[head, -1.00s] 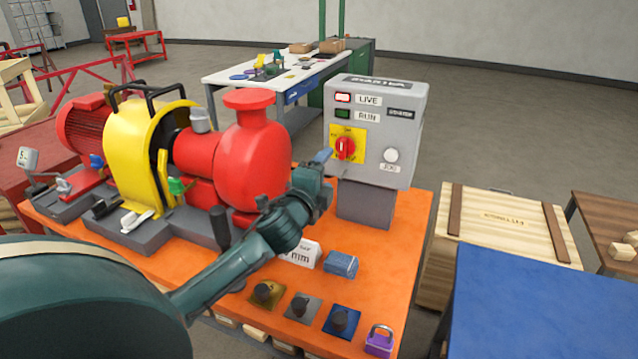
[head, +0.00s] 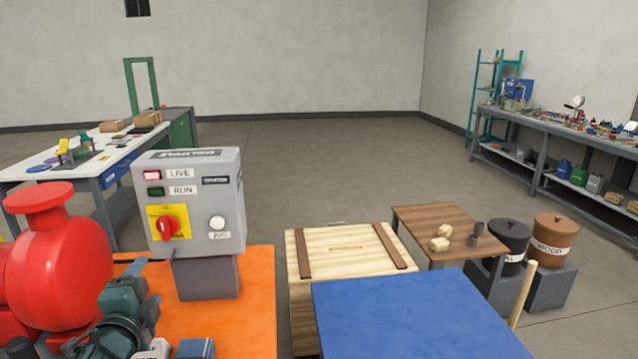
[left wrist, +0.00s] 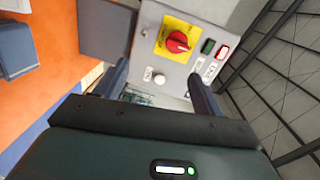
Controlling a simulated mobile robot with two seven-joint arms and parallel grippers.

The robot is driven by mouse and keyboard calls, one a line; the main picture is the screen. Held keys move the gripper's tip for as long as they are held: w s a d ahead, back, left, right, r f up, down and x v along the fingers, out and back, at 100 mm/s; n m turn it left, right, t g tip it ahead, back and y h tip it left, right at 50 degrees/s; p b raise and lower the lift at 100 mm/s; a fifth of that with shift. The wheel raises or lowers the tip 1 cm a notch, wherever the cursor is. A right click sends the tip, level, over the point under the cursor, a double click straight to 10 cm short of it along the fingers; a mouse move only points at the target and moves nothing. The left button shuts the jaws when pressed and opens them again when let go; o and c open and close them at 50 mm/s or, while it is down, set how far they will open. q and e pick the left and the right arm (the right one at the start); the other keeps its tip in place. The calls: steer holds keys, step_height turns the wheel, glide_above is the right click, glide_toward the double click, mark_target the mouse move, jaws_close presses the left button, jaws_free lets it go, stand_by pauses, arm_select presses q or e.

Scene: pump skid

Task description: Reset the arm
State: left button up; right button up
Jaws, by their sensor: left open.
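My left arm comes in at the lower left of the head view. Its gripper (head: 140,275) hangs over the orange skid top (head: 235,318), just left of and in front of the starter box (head: 222,225). In the left wrist view the gripper (left wrist: 165,82) is open, its two fingers apart with nothing between them. Beyond them the box face shows a red rotary switch (left wrist: 178,42) on a yellow plate and a white button (left wrist: 159,78). The red switch also shows in the head view (head: 169,227). My right gripper is not in view.
The red pump (head: 55,265) stands close left of my left arm. A blue-topped surface (head: 415,315) and a wooden crate (head: 342,255) are to the right. A brown table (head: 438,225) and two bins stand beyond. The floor behind is open.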

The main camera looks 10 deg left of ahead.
arm_select(q)
steer(key=s+d+f+n+g, duration=0.2)
steer(key=s+f, duration=0.2)
steer(key=s+d+f+n+g+h, duration=0.1)
steer(key=s+d+f+n+g, duration=0.2)
steer(key=s+f, duration=0.2)
steer(key=s+d+f+n+g, duration=0.2)
steer(key=s+d+f, duration=0.1)
steer(key=s+f, duration=0.1)
steer(key=shift+s+f+n+h, duration=0.3)
steer(key=shift+s+f+h, duration=0.1)
steer(key=shift+f, duration=0.35)
steer(key=s+d+f+n+g+h, duration=0.2)
steer(key=s+d+g, duration=0.15)
steer(key=s, duration=0.35)
steer(key=s+d+f+n+g+h, duration=0.1)
steer(key=s+d+f+n+g, duration=0.2)
steer(key=s, duration=0.4)
steer(key=w+d+f+m+t+h, duration=0.1)
steer(key=w+d+f+t+h, duration=0.1)
steer(key=w+d+f+t, duration=0.4)
steer(key=shift+d+f+t+h, duration=0.3)
steer(key=shift+f+t, duration=0.35)
steer(key=shift+f, duration=0.5)
steer(key=shift+c, duration=0.4)
